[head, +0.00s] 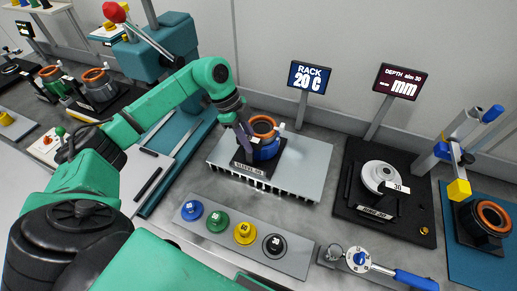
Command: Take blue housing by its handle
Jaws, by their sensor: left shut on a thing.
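The blue housing (269,151), with an orange-copper ring at its top, stands upright on a black base on the grey rack plate. A small white part sticks out at its upper right. My left gripper (246,137) reaches down at the housing's left side and is shut on it, apparently at the handle. The fingers cover the handle, so I cannot see the grip itself. My right gripper is not in view.
The rack plate (309,173) carries a "RACK 20 C" sign (308,77) behind it. Blue, green, yellow and black knobs line a strip (293,262) in front. A black fixture (356,213) with a white round part stands right. A blue-handled tool (413,280) lies at front right.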

